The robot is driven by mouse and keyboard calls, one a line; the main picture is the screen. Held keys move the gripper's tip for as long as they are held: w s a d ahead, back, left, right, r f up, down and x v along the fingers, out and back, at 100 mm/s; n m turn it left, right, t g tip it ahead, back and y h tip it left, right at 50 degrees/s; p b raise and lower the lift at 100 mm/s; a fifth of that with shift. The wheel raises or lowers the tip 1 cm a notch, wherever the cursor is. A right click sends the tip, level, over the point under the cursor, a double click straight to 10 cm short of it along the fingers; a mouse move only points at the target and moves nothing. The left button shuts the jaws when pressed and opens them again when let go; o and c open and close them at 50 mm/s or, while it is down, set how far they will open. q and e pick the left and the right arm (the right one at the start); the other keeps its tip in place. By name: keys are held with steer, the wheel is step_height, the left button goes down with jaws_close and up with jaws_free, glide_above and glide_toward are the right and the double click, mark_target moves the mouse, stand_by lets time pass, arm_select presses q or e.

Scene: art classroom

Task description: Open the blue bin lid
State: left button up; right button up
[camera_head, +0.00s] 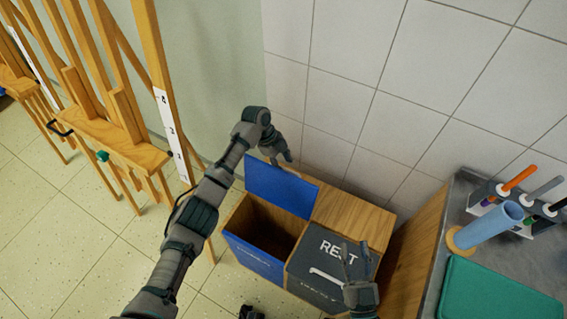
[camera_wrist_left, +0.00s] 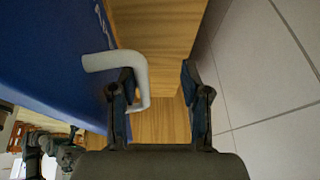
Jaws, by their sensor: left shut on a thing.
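The blue bin lid (camera_head: 281,189) stands raised at the back of the left bin, and the dark opening (camera_head: 266,226) below it shows. The bin's blue front panel (camera_head: 252,257) faces me. My left gripper (camera_head: 283,157) is behind the lid's upper edge, its fingers partly hidden in the head view. In the left wrist view, the lid (camera_wrist_left: 50,55) fills the left side with its white handle (camera_wrist_left: 102,62). My right gripper (camera_head: 357,258) is open above the black lid.
The black lid (camera_head: 325,272) with white lettering and a pale handle is down on the right bin. A counter (camera_head: 462,200) with a blue cylinder (camera_head: 487,224) and a green board (camera_head: 495,295) stands at right. Wooden easels (camera_head: 125,150) stand at left. A tiled wall (camera_head: 400,90) is behind.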

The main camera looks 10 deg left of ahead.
arm_select(q)
steer(key=shift+w+r, duration=0.15)
steer(key=shift+r, duration=0.1)
steer(key=v, duration=1.1)
steer(key=shift+a+r, duration=0.15)
